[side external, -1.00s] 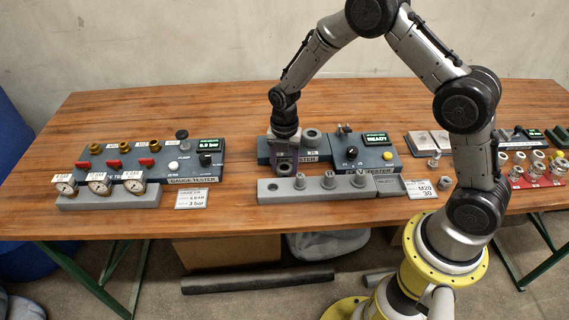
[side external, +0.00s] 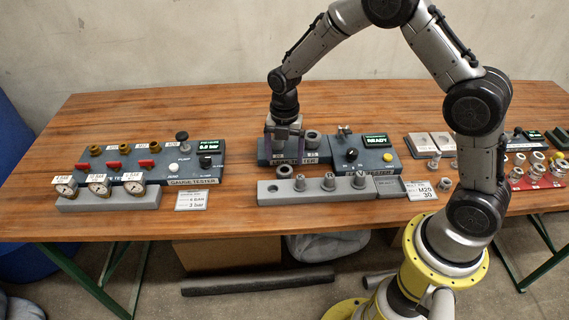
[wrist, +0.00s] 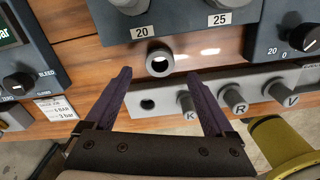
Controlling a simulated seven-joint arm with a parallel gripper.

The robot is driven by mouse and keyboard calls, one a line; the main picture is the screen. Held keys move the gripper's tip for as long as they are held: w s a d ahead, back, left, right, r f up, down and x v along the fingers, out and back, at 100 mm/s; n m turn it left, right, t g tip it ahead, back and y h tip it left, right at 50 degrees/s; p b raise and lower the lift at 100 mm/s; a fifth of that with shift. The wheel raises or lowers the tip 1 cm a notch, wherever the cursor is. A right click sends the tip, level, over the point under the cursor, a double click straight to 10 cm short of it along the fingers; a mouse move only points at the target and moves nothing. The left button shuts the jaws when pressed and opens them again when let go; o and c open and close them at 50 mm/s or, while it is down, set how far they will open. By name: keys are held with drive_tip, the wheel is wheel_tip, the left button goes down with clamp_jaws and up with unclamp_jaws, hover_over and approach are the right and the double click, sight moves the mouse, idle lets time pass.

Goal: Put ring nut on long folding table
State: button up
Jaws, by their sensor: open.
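The ring nut (side external: 284,171), a small grey ring, lies on the wooden long folding table (side external: 235,165), in the gap between the blue tester and the grey peg rail. It also shows in the wrist view (wrist: 160,63), hole facing up, on the wood just ahead of my fingertips. My gripper (side external: 284,150) is open, empty and pointing down above and slightly behind the ring nut in the side view. Its purple fingers (wrist: 158,80) are spread apart and do not touch the ring nut.
The grey rail (side external: 318,189) stands close in front, with an empty hole and pegs marked K, R and V. The blue tester (side external: 385,157) stands close behind, with posts marked 20 and 25. The gauge tester (side external: 150,160) is at left. Bare wood lies between the testers.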

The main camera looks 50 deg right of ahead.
drive_tip(key=s+r+m+t, duration=0.1)
drive_tip(key=s+r+m, duration=0.3)
drive_tip(key=r, duration=1)
drive_tip(key=s+r+m+t, duration=0.2)
drive_tip(key=s+r+m, duration=0.2)
drive_tip(key=s+m, duration=0.6)
drive_tip(key=s+r+m+t, duration=0.2)
drive_tip(key=s+r+m, duration=0.2)
drive_tip(key=s+m, duration=0.6)
drive_tip(key=s, duration=0.3)
drive_tip(key=shift+d+r+t, duration=0.2)
drive_tip(key=shift+r+t, duration=0.05)
drive_tip(key=shift+t, duration=0.05)
